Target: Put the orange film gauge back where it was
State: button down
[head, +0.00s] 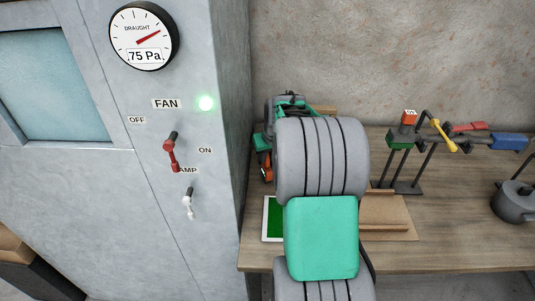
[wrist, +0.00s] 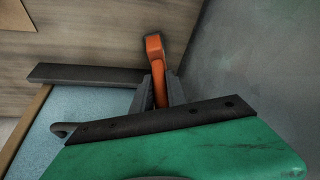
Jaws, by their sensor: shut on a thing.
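The orange film gauge (wrist: 155,62) is between the fingers of my gripper (wrist: 160,92) in the wrist view. My arm hides part of the bench. I cannot tell whether the gauge touches the bench.
The grey cabinet (head: 222,130) stands close to the left of my gripper. A rack (head: 403,187) with several coloured-handled tools stands at the back right. A grey pot (head: 514,203) sits at the far right. The front right of the bench is clear.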

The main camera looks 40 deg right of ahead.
jog(key=shift+f, duration=0.15)
jog(key=c, duration=1.3)
grip_release()
jog(key=shift+r, duration=0.4)
jog(key=b+v, duration=0.2)
jog(key=v, duration=0.9)
jog(key=shift+s+r, duration=0.2)
jog(key=shift+s, duration=0.05)
